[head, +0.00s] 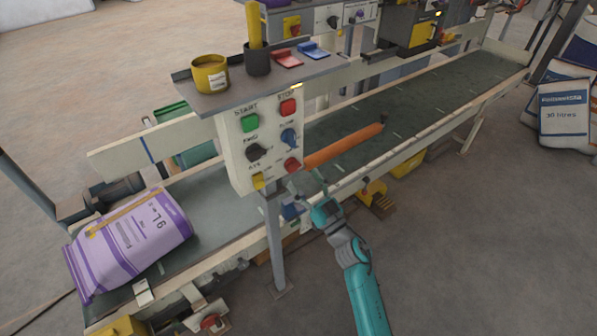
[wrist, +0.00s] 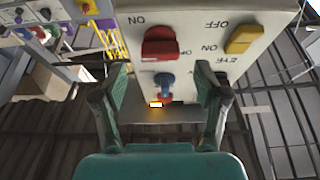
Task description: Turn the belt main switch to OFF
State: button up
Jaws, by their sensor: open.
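The control panel (head: 268,148) is a pale box on a post beside the conveyor belt (head: 345,125). A red rotary knob (head: 292,165) is at its lower right, and I take it as the belt main switch. In the wrist view the panel is upside down. The red knob (wrist: 160,45) has its handle lying roughly crosswise, with an ON label near it. An OFF label lies nearer the yellow knob (wrist: 243,40); I cannot tell which knob it belongs to. My gripper (head: 308,183) is open below the red knob. In the wrist view its fingers (wrist: 162,80) are apart, with nothing between them touching.
Other panel controls are close by: a blue knob (head: 289,138), a black knob (head: 257,152), a green button (head: 249,123) and a red button (head: 288,107). A shelf (head: 255,92) with a yellow cup juts above. A purple sack (head: 128,245) lies on the belt.

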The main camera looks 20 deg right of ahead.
aim_at(296, 169)
jog(key=shift+x, duration=1.75)
jog(key=c, duration=1.2)
